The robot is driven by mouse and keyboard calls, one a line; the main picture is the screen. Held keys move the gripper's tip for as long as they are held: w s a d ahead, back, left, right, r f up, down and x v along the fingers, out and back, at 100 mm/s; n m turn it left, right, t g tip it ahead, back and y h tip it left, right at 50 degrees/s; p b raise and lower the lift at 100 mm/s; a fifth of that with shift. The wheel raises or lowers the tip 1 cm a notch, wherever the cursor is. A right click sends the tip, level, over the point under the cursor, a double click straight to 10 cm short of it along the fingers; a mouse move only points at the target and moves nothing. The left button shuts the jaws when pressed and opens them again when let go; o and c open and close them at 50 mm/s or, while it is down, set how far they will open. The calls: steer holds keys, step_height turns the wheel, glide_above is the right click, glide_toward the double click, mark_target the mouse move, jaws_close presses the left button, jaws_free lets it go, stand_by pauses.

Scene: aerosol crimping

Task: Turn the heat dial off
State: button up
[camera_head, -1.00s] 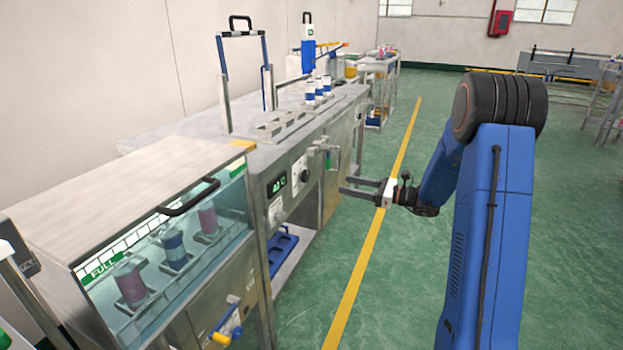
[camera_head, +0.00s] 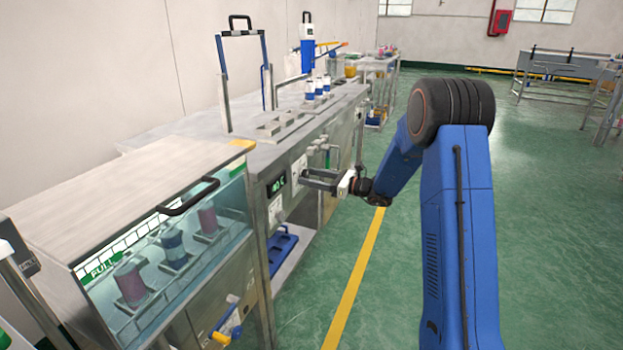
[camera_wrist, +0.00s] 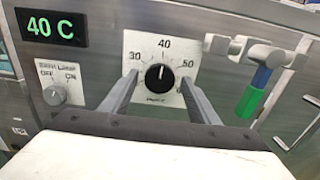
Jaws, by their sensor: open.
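A round black dial (camera_wrist: 159,76) sits on a white plate marked 30, 40 and 50 in the wrist view. Its white pointer is up, near 40. In the head view its plate (camera_head: 298,166) is partly hidden by my fingers. In the head view my gripper (camera_head: 304,178) reaches the machine front. A smaller grey knob (camera_wrist: 55,95) marked OFF and ON is to the left; its small heading is hard to read.
A green display (camera_wrist: 51,28) reads 40 C above the small knob. A lever with a green and blue handle (camera_wrist: 253,92) hangs right of the dial. A glass-fronted bath (camera_head: 165,250) holding cans stands at front left.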

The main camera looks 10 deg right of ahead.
steer(key=shift+a, duration=0.1)
steer(key=c, duration=1)
steer(key=shift+c, duration=0.2)
